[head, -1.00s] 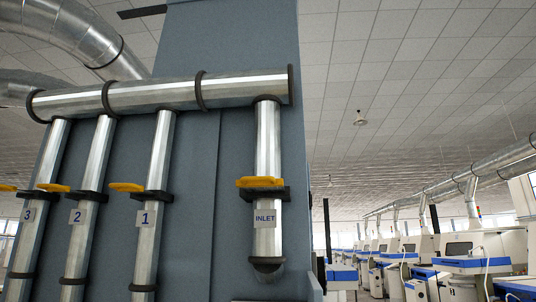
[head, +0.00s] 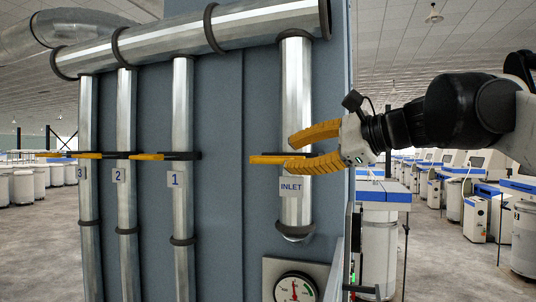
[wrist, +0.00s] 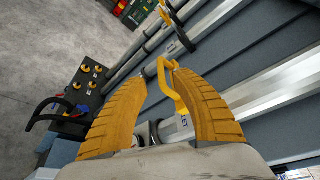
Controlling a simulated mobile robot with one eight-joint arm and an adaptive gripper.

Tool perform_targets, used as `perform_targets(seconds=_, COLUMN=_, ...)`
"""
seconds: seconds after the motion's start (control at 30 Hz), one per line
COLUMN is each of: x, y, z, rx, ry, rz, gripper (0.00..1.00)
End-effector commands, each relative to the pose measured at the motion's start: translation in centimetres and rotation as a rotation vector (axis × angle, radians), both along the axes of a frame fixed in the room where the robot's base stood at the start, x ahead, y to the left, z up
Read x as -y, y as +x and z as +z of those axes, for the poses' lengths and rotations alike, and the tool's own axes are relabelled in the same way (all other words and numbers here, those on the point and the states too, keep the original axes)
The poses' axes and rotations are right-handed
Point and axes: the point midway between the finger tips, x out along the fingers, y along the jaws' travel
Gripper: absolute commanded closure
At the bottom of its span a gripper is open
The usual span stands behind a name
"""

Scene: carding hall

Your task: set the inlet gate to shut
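The inlet gate's yellow handle (head: 265,159) sticks out to the left of the vertical inlet pipe (head: 297,75) in the head view. The white INLET label (head: 291,187) is just below it. My gripper (head: 291,152) reaches in from the right at handle height, its two ribbed yellow fingers open above and below the handle. The fingers hide most of the gate's collar. In the wrist view, my gripper (wrist: 160,70) is open with the bent yellow handle (wrist: 173,88) between the fingers, closer to the right finger. I cannot tell whether they touch.
Gates 1 (head: 148,156), 2 (head: 107,156) and 3 (head: 84,155) have similar yellow handles on pipes to the left. A round pressure gauge (head: 295,289) sits below the inlet pipe. A dark panel with yellow knobs (wrist: 85,88) shows in the wrist view.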

Motion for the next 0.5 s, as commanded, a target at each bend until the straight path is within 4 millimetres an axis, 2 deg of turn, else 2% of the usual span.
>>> perform_targets(seconds=0.03, x=-1.0, y=0.7, z=0.0, rx=0.0, ry=-0.001, rz=0.005, gripper=0.67)
perform_targets(seconds=0.2, x=-3.5, y=2.7, z=-0.8, rx=-0.001, ry=-0.001, rz=0.004, gripper=0.67)
perform_targets(seconds=0.5, x=-5.6, y=4.5, z=-1.5, rx=0.0, ry=-0.001, rz=0.001, gripper=0.67)
